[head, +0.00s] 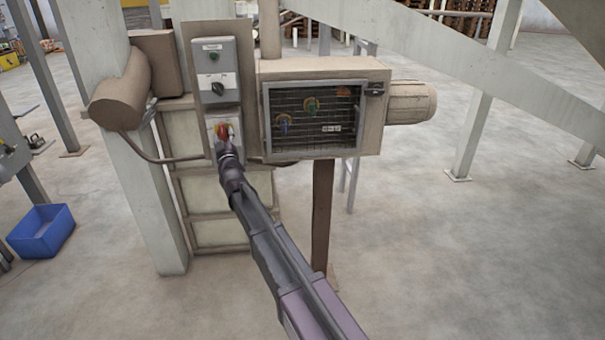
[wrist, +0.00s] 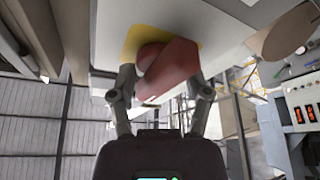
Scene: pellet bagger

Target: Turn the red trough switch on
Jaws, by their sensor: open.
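The red trough switch (head: 222,131) is a red knob on a yellow backing, set on a pale box low on the grey upright panel. In the wrist view the red knob (wrist: 170,72) fills the space between my fingers, slanting across the yellow plate (wrist: 133,42). My gripper (head: 226,147) is at the switch in the head view and covers its lower part. In the wrist view my gripper (wrist: 162,80) is open, one finger on each side of the knob. I cannot tell whether the fingers touch it.
Above the switch is a grey control box (head: 213,85) with a green button and a black selector. A mesh-fronted cabinet (head: 315,118) stands close on the right. A brown cylinder (head: 121,92) juts out at left. A blue bin (head: 41,232) sits on the floor.

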